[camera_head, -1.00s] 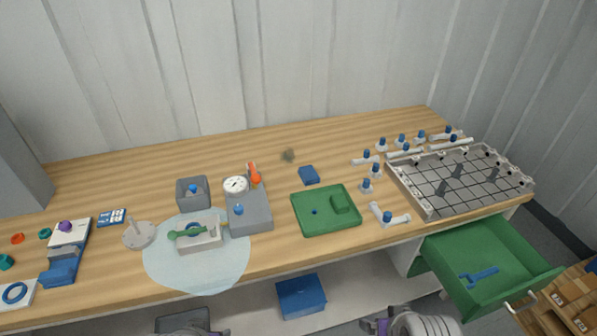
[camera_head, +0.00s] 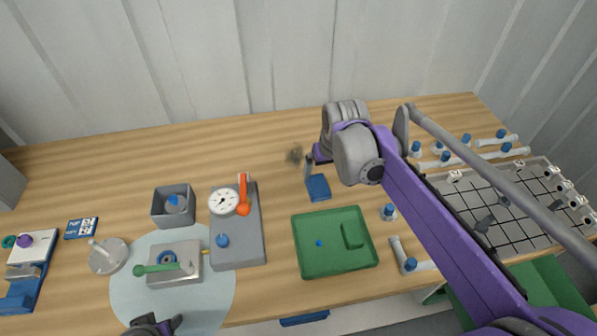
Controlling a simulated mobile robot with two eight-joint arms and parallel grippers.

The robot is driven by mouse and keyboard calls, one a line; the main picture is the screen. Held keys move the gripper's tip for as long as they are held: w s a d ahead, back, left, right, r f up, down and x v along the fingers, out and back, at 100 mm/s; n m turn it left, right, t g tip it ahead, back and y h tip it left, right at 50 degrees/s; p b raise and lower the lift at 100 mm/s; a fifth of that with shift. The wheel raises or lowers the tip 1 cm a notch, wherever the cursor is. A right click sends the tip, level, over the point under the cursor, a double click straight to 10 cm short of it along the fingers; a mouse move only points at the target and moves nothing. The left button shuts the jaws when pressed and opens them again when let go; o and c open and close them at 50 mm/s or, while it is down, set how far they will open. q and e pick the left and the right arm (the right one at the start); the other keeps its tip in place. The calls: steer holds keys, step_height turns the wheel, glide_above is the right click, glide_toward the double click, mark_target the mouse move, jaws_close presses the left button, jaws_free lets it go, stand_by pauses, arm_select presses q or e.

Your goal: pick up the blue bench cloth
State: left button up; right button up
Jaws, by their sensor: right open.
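The blue bench cloth (camera_head: 319,190) is a small folded pad lying on the wooden bench, just behind the green tray. My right gripper (camera_head: 313,174) is open above the cloth's back edge. One finger points down at the cloth; the other is partly hidden by the wrist. I cannot tell whether a finger touches the cloth. My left gripper (camera_head: 155,325) shows only in part at the bottom edge, in front of the pale round mat, and its jaws are unclear.
The green tray (camera_head: 305,265) lies in front of the cloth. A grey gauge block (camera_head: 238,240) stands to its left. White fittings with blue caps and a grey gridded rack (camera_head: 500,215) are at right, partly behind my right arm. A dark smudge (camera_head: 295,155) marks the bench behind the cloth.

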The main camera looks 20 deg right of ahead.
steer(key=w, duration=0.1)
glide_above(318, 185)
steer(key=s, duration=0.2)
steer(key=f, duration=0.4)
steer(key=shift+a+f, duration=0.1)
steer(key=shift+a, duration=0.25)
steer(key=shift+b+x, duration=0.35)
steer(key=shift+x, duration=2.8)
steer(key=shift+s+d, duration=0.1)
steer(key=shift+d, duration=0.1)
steer(key=shift+f, duration=0.25)
steer(key=c, duration=1.3)
step_height(318, 185, up, 11)
steer(key=shift+f+p, duration=0.2)
steer(key=shift+p, duration=0.2)
